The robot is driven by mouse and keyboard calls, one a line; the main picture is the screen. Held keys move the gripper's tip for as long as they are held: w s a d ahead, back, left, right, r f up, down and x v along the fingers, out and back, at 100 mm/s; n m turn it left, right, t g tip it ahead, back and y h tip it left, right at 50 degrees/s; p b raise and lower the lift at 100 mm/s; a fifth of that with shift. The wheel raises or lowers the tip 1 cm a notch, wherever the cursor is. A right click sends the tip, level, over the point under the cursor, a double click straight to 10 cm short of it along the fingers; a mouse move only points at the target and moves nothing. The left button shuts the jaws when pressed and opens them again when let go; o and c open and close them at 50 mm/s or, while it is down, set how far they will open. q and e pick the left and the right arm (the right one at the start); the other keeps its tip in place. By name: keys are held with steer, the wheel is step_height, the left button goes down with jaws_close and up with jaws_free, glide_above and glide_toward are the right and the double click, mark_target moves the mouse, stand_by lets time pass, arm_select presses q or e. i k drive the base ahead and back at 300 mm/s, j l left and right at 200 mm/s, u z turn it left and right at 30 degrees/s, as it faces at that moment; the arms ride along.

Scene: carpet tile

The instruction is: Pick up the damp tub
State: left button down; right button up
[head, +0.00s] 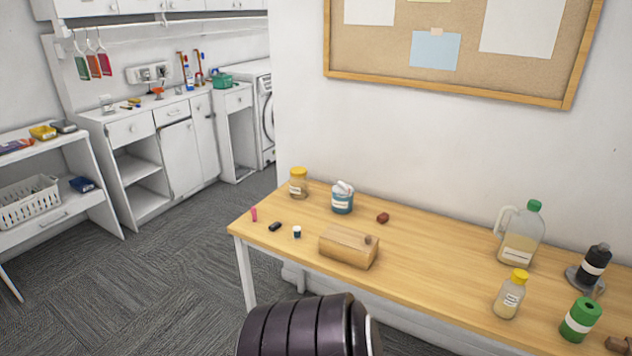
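The tub that looks like the damp one is a small blue tub (342,204) with a pale label and white wipes sticking out of its top. It stands upright on the wooden table (445,247), near the back edge towards the left end. Neither of my grippers shows in the head view. A dark ribbed part at the bottom middle appears to be one of my arm links, in front of the table's near edge.
A wooden box (348,247) sits in front. A jug (520,234) and several bottles stand at the right. Carpet is clear at left.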

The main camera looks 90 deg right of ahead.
mark_target(341, 203)
steer(key=z, duration=2.95)
steer(key=i+j+z, duration=0.35)
steer(key=i+j, duration=0.2)
steer(key=i, duration=0.05)
